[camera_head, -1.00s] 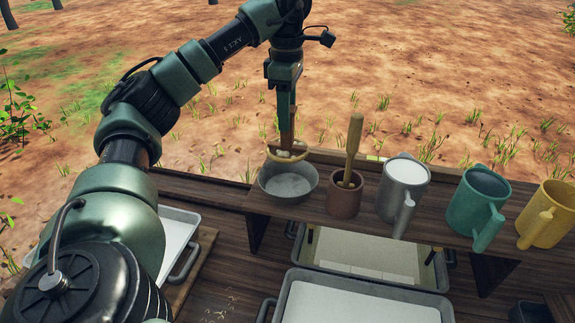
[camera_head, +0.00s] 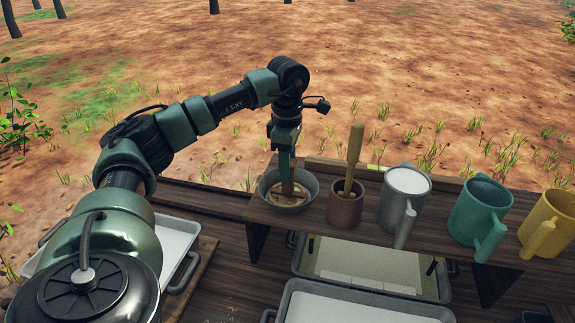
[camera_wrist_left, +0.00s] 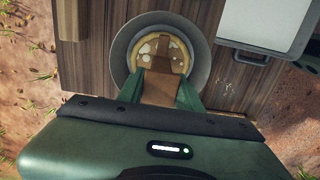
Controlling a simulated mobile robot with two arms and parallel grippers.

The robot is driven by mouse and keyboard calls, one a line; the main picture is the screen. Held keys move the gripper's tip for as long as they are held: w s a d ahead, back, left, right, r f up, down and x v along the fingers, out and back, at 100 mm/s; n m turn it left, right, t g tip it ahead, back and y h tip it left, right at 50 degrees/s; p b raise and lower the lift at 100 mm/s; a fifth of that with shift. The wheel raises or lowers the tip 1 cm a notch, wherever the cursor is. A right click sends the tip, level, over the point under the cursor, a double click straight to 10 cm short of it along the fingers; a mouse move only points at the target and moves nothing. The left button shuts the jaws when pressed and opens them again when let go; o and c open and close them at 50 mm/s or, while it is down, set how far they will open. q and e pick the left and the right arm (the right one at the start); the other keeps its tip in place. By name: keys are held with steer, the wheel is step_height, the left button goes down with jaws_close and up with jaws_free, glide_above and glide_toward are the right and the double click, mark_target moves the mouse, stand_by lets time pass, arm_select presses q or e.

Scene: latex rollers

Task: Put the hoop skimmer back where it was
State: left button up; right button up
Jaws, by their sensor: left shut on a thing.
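The hoop skimmer (camera_wrist_left: 177,45) has a round tan hoop with pale lumps in it and a brown handle. In the head view its hoop (camera_head: 284,206) is down inside the grey bowl (camera_head: 305,185), which stands at the left end of the raised shelf. My left gripper (camera_head: 285,165) points down over the bowl and is shut on the skimmer's handle. In the left wrist view, the gripper (camera_wrist_left: 160,92) holds the handle and the bowl's rim (camera_wrist_left: 121,42) surrounds the hoop. Whether the hoop touches the bowl's bottom cannot be told. My right gripper is not in view.
Right of the bowl on the shelf (camera_head: 330,222) stand a brown cup (camera_head: 344,209) with a wooden tool, a grey mug (camera_head: 395,208), a green mug (camera_head: 473,214) and a yellow mug (camera_head: 547,226). Trays (camera_head: 360,308) lie below.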

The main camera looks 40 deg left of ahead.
arm_select(q)
steer(key=shift+f, duration=0.2)
steer(key=o, duration=1.2)
steer(key=shift+r, duration=0.2)
step_height(320, 180, up, 7)
steer(key=shift+b, duration=1.1)
steer(key=shift+r+p, duration=1.05)
steer(key=shift+r, duration=1.5)
